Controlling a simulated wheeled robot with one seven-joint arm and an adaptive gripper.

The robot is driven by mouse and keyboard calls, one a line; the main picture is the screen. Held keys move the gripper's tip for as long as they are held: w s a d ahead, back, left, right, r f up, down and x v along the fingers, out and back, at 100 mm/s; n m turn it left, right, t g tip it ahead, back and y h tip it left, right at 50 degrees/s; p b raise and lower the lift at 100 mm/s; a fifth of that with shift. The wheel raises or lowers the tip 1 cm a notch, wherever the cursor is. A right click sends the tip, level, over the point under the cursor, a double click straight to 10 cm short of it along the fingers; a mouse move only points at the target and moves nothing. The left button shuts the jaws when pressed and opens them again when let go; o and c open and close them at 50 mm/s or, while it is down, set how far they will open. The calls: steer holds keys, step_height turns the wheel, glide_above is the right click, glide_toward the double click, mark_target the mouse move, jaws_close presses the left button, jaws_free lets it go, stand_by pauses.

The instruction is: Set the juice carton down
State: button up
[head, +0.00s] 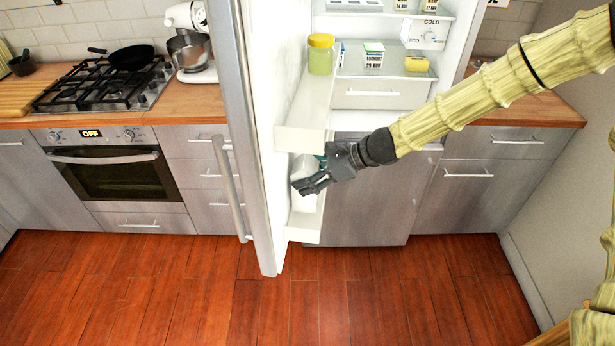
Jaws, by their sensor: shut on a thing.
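My gripper (306,183) is at the lower shelf of the open fridge door, shut on what appears to be the juice carton (304,168). The carton is pale, with a bit of teal by my wrist, and my gripper hides much of it. It looks roughly upright, within or just above the lower door shelf (308,226). I cannot tell whether its base touches that shelf.
The fridge door (240,120) stands open at left. Its upper door shelf (306,120) is just above my gripper and holds a yellow-lidded jar (321,54). Small cartons (373,56) and a yellow block (416,64) stand inside the fridge. The floor in front is clear.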

steer(key=shift+d+f, duration=0.1)
steer(key=shift+f, duration=0.55)
steer(key=o, duration=1.7)
steer(key=shift+f, duration=0.1)
steer(key=shift+b+v, duration=0.85)
steer(key=shift+v, duration=5.15)
